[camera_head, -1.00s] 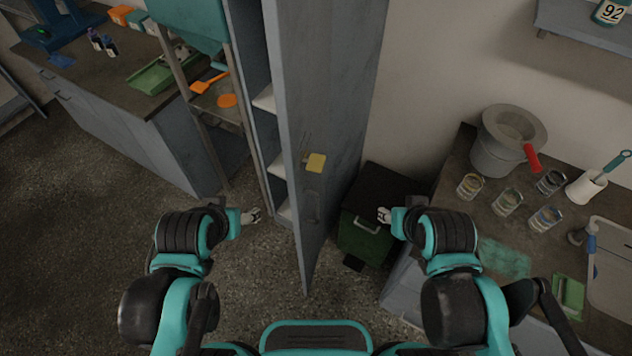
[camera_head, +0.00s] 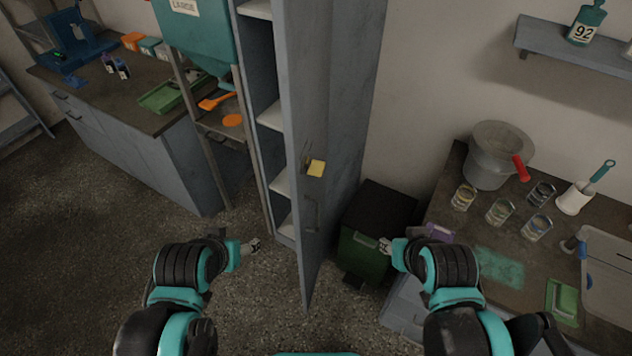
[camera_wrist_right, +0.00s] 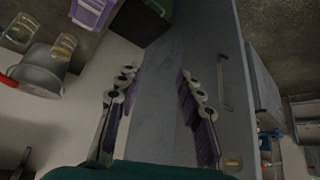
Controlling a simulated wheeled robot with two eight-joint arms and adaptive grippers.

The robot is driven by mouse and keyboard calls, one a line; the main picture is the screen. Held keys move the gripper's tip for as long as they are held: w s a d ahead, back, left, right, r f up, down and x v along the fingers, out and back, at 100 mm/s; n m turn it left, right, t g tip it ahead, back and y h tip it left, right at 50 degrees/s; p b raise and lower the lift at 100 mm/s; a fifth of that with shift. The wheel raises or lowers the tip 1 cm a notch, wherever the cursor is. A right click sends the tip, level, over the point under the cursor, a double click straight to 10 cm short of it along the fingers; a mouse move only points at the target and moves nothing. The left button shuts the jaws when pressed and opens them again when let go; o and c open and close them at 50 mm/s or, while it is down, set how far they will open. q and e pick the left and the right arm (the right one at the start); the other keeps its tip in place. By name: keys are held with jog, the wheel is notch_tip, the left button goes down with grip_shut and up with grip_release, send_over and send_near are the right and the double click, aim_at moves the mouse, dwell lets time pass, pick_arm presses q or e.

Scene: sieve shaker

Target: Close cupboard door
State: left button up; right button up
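The tall grey cupboard (camera_head: 263,70) stands in the middle of the head view with its door (camera_head: 303,120) swung open towards me. Pale shelves show inside, left of the door.
A dark green bin (camera_head: 365,250) stands right of the door, behind my right gripper. The right worktop (camera_head: 450,205) holds a grey bucket (camera_head: 490,165) and several jars. A teal hopper (camera_head: 200,40) on a stand is left of the cupboard. Floor at the left is clear.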

jog(key=shift+a+r, duration=0.1)
jog(key=c, duration=0.5)
jog(key=shift+w+a+r+m, duration=0.15)
jog(key=shift+w+a+m, duration=0.05)
jog(key=shift+m, duration=0.7)
grip_shut()
jog(key=w+a+r+m+g+y+p, duration=0.2)
jog(key=w+a+m+g+y, duration=0.15)
jog(key=m, duration=0.55)
jog(key=m+g+y+b, duration=0.15)
jog(key=m+y, duration=0.35)
jog(key=m, duration=0.5)
send_near(302, 208)
jog(key=x, duration=0.5)
jog(key=shift+s+d+f, duration=0.25)
jog(key=shift+d+f, duration=0.05)
jog(key=shift+w+a, duration=0.2)
jog(key=shift+a, duration=0.4)
jog(key=shift+r, duration=0.1)
jog(key=shift+a, duration=0.15)
